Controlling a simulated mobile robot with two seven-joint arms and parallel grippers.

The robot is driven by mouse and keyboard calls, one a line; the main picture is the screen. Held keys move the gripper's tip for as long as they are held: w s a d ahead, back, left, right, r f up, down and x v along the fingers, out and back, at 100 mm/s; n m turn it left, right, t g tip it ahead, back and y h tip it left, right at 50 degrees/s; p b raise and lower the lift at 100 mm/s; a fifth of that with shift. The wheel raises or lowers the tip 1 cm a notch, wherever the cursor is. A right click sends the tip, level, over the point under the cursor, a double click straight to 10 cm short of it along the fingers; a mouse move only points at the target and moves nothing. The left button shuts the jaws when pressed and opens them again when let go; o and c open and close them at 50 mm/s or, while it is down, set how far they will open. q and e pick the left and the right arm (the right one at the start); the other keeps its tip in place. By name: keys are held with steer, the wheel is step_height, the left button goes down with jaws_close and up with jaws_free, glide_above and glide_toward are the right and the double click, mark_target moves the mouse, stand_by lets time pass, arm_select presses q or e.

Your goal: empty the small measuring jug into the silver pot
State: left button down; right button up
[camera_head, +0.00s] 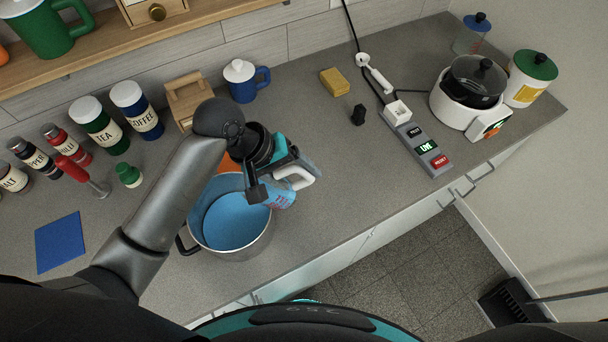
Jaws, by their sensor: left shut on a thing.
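The silver pot (262,246) stands on the counter at the lower left of centre, with a black handle on its left side. Its inside looks blue; I cannot tell whether that is liquid or lining. My left gripper (284,176) is over the pot's right rim and is shut on the small measuring jug (279,196). The jug is see-through with a bluish tint, red marks and a pale handle. It looks tilted, with its lower part over the pot's right side. I cannot tell what is in it. My right gripper is out of view.
Several labelled jars (93,122) and shakers stand at the left, near a blue mat (59,242). A power strip (418,140) and a white cooker (455,110) stand right. The counter right of the jug is clear.

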mark_target(273, 175)
arm_select(q)
steer(key=shift+s+a+r+h, duration=0.1)
steer(key=shift+a+r+h, duration=0.25)
steer(key=shift+a+h, duration=0.35)
steer(key=shift+s+a+r+t+h, duration=0.1)
steer(key=shift+r+t+h, duration=0.1)
steer(key=shift+h, duration=0.35)
steer(key=shift+r+t+h, duration=0.1)
steer(key=shift+t+h, duration=0.1)
steer(key=shift+h, duration=0.35)
steer(key=shift+a+r+h, duration=0.1)
steer(key=shift+a+h, duration=0.25)
steer(key=shift+h, duration=0.55)
steer(key=shift+s+a+b, duration=0.1)
steer(key=shift+b, duration=0.3)
steer(key=shift+a+t+h+b, duration=0.35)
steer(key=shift+t+h+b, duration=0.05)
steer(key=shift+h+b, duration=0.2)
steer(key=shift+r, duration=0.1)
